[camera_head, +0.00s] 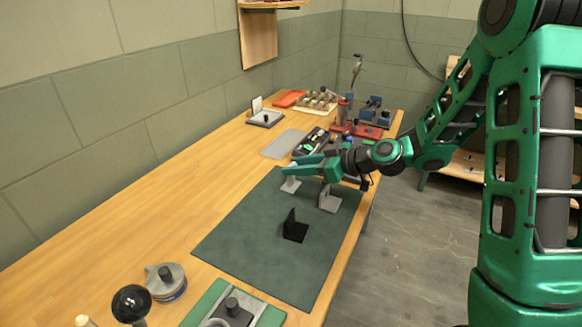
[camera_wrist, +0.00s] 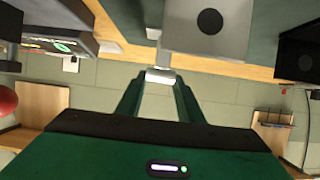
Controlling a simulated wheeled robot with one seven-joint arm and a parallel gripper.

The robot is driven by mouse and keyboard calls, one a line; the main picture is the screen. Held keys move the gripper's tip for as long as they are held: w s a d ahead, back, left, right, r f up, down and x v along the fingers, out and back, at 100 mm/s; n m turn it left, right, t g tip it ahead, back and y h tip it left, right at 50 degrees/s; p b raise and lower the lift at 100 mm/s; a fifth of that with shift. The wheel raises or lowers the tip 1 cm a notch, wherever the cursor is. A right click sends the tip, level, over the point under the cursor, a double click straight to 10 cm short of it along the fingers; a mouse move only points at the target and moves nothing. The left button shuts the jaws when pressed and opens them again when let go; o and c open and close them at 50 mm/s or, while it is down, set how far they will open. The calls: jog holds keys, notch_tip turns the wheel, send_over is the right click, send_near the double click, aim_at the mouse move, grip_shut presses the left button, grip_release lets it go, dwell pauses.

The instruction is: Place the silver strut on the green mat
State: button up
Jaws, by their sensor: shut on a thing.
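The silver strut (camera_head: 290,185) is a small pale piece with a wider foot. It hangs below my gripper (camera_head: 300,167) over the far part of the dark green mat (camera_head: 240,235). I cannot tell whether its foot touches the mat. In the wrist view, my gripper (camera_wrist: 160,80) is shut on the silver strut (camera_wrist: 160,75), which shows as a pale bar between the fingertips; the rest of it is partly hidden. A grey bracket (camera_head: 329,203) stands on the mat to the right. A black bracket (camera_head: 295,230) stands nearer, at the mat's middle.
The grey bracket also shows close to the fingers in the wrist view (camera_wrist: 208,45). A dark tray (camera_head: 313,141) and a flat grey plate (camera_head: 283,144) lie beyond the mat. A round metal part (camera_head: 166,283) and a black knob (camera_head: 131,304) stand at the near left. The mat's left half is clear.

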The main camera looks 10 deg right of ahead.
jog(key=o, duration=1.1)
jog(key=v, duration=1.2)
